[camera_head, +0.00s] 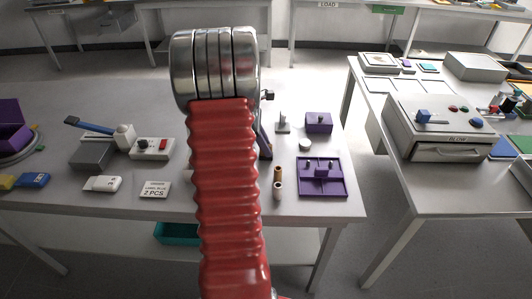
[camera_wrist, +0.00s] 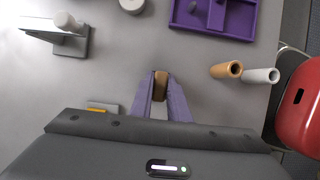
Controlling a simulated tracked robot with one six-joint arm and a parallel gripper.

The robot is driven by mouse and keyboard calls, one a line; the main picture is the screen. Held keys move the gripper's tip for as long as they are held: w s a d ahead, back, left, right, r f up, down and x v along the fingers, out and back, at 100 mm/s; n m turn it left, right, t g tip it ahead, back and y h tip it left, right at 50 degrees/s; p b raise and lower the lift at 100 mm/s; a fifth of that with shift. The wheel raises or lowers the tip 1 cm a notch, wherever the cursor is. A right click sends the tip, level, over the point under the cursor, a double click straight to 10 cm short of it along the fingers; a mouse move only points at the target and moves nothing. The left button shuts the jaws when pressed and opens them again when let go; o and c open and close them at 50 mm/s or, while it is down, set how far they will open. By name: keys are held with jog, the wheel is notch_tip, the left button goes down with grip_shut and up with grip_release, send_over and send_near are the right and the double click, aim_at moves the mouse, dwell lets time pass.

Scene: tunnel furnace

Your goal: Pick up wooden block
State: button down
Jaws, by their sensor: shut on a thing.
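In the wrist view, a small brown wooden block (camera_wrist: 160,88) sits between the two purple fingers of my gripper (camera_wrist: 161,77). The fingers are shut on its sides, near their tips. I cannot tell from this view whether the block touches the table below. In the head view, my red arm hides the block and most of the gripper.
A tan tube (camera_wrist: 227,70) and a white tube (camera_wrist: 261,75) stand right of the gripper. A purple tray (camera_wrist: 242,28) lies beyond them. A grey stand (camera_wrist: 72,42) is at upper left. A sign (camera_head: 154,189) lies near the table's front edge.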

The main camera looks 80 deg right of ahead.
notch_tip(320, 180, up, 10)
jog(key=shift+r, duration=0.1)
dwell(0.7)
dwell(0.3)
